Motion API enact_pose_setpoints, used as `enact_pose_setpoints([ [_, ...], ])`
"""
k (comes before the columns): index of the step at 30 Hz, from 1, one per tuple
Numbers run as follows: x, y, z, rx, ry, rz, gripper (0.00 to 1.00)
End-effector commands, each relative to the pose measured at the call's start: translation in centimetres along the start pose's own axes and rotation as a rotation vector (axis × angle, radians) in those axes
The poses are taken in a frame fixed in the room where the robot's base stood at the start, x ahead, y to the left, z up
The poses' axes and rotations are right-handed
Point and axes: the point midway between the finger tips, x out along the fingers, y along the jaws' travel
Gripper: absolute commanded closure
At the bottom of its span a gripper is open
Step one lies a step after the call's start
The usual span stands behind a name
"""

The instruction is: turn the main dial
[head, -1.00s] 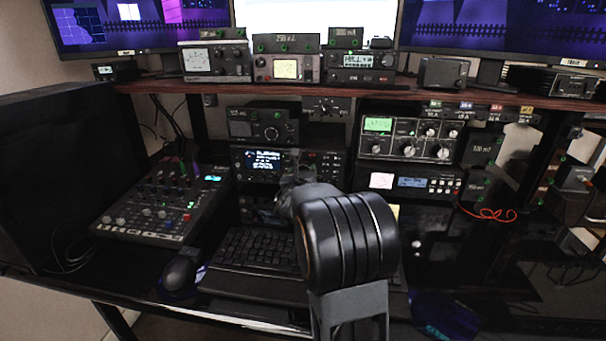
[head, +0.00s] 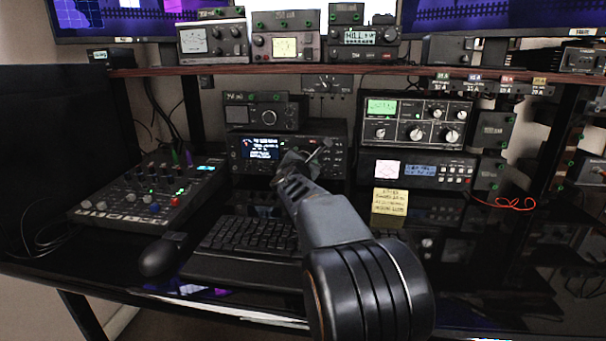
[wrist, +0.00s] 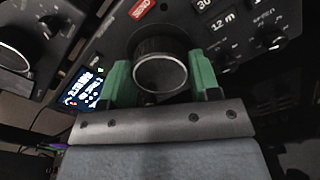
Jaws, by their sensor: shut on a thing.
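The main dial (wrist: 160,72) is a round dark knob with a bright silver rim, large in the wrist view. It sits on the dark front panel of the radio (head: 248,170) that has a blue-lit display (head: 263,149). My gripper (wrist: 161,80) has its two green fingers on either side of the dial, shut on it. In the head view my gripper (head: 308,158) is at the radio's front, right of the display, and my wrist hides the dial.
A red SEND label (wrist: 142,9) and small knobs (wrist: 272,42) lie close to the dial on the panel. A keyboard (head: 245,240) lies below my arm. A yellow note (head: 389,201) stands to the right, a mixer (head: 140,200) to the left. A shelf (head: 270,68) runs above.

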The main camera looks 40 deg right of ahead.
Motion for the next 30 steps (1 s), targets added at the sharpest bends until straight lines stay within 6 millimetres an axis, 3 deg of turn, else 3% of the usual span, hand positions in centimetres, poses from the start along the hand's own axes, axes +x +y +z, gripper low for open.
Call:
enact_pose_setpoints([
  [15, 0.02, -0.09, -0.06, 0.332, 0.001, -0.002, 0.67],
  [30, 0.02, -0.09, -0.03, 0.406, 0.000, -0.002, 0.67],
])
